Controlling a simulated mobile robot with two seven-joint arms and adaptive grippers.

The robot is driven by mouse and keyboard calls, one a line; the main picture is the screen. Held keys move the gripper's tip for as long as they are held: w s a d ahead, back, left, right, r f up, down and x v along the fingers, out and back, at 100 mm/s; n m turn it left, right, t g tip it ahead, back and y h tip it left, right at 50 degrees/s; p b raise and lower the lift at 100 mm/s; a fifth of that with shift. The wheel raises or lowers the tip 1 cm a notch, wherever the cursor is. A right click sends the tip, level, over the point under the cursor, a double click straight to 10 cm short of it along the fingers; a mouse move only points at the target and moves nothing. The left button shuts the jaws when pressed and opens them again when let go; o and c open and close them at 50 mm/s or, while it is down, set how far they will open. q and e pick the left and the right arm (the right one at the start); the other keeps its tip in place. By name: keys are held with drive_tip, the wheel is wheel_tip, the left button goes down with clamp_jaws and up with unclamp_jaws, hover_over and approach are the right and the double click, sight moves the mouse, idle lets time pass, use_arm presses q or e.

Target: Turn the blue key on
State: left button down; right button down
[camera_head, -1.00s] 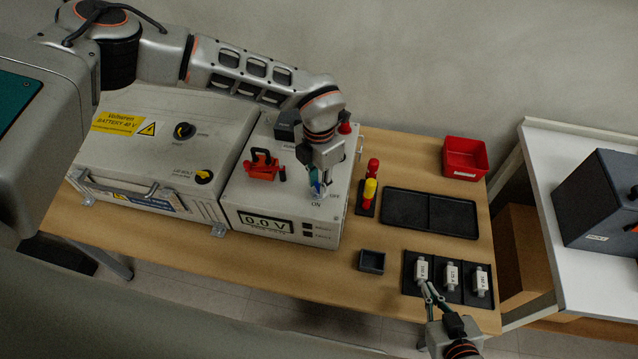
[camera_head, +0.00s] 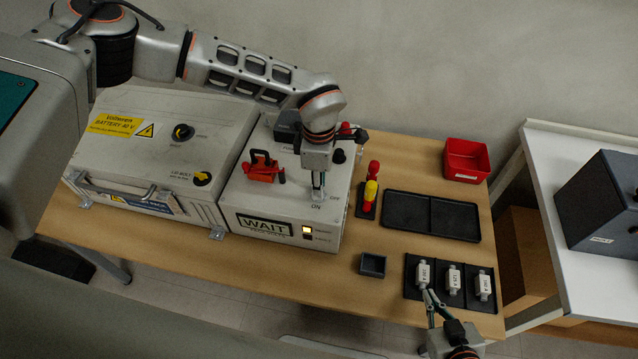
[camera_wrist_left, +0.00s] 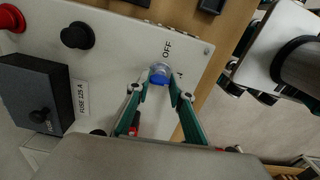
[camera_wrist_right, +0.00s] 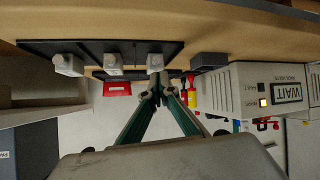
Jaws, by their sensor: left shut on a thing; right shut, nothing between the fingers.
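The blue key (camera_wrist_left: 159,74) sits on the pale top of the tester box (camera_head: 262,201), beside the OFF label in the left wrist view. My left gripper (camera_head: 318,196) points down onto it and is shut on it; its fingertips flank the key in the left wrist view (camera_wrist_left: 160,88). In the head view the gripper hides the key. The box's display (camera_head: 265,226) reads WAIT, and an orange light (camera_head: 307,230) beside it is lit. My right gripper (camera_head: 428,297) is shut and empty, close to the leftmost white fuse (camera_head: 424,274); I cannot tell if they touch.
A black tray (camera_head: 430,213), a small dark box (camera_head: 372,265) and a red bin (camera_head: 466,160) are on the table. The battery case (camera_head: 150,150) is at left.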

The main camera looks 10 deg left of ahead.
use_arm(q)
drive_tip(key=shift+m, duration=0.5)
drive_tip(key=c, duration=1.8)
unclamp_jaws()
drive_tip(key=shift+o, duration=0.2)
wheel_tip(320, 180, up, 12)
